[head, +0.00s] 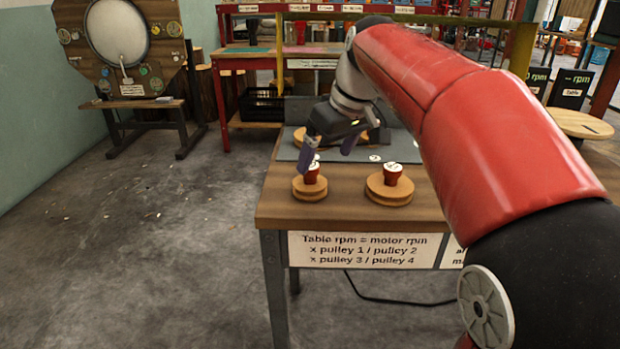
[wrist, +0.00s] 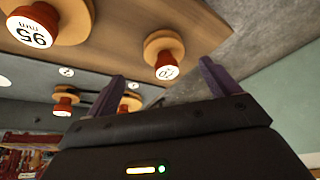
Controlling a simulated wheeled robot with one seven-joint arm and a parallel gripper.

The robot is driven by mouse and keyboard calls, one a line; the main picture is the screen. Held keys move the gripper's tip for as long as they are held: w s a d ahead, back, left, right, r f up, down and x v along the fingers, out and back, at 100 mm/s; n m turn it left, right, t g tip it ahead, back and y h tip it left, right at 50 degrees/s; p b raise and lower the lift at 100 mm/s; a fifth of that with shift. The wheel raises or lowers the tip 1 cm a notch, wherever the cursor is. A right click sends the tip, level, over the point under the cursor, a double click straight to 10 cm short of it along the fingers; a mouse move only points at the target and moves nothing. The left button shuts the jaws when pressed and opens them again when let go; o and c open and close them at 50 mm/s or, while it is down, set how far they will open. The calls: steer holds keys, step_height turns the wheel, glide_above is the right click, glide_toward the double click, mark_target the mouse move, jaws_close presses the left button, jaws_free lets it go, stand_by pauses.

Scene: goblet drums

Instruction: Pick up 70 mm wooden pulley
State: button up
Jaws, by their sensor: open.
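The 70 mm wooden pulley (head: 310,191) is a small tan disc with a red knob and a white-topped label. It sits at the front left of the wooden table. In the wrist view the pulley (wrist: 160,46) appears beyond and between my fingertips, its label partly readable as 70. My gripper (head: 326,160) is open and empty, pointing down just above and behind the pulley; its fingers also show in the wrist view (wrist: 162,70). One finger appears close to the knob in the head view; I cannot tell whether they touch.
A larger pulley (head: 389,192), labelled 95 mm in the wrist view (wrist: 72,16), stands to the right on the same table (head: 340,212). More pulleys (head: 300,138) lie on the grey panel (head: 287,152) behind.

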mark_target(310, 179)
steer(key=shift+w+a+r, duration=0.15)
steer(key=shift+w+a, duration=0.15)
steer(key=shift+a, duration=0.2)
steer(key=shift+w+a+f, duration=0.1)
steer(key=shift+a+f, duration=0.1)
steer(key=shift+f, duration=0.1)
steer(key=x, duration=0.7)
steer(key=shift+a+r, duration=0.1)
steer(key=shift+a, duration=0.05)
steer(key=shift+c, duration=0.3)
steer(key=c, duration=1)
steer(key=shift+r, duration=0.15)
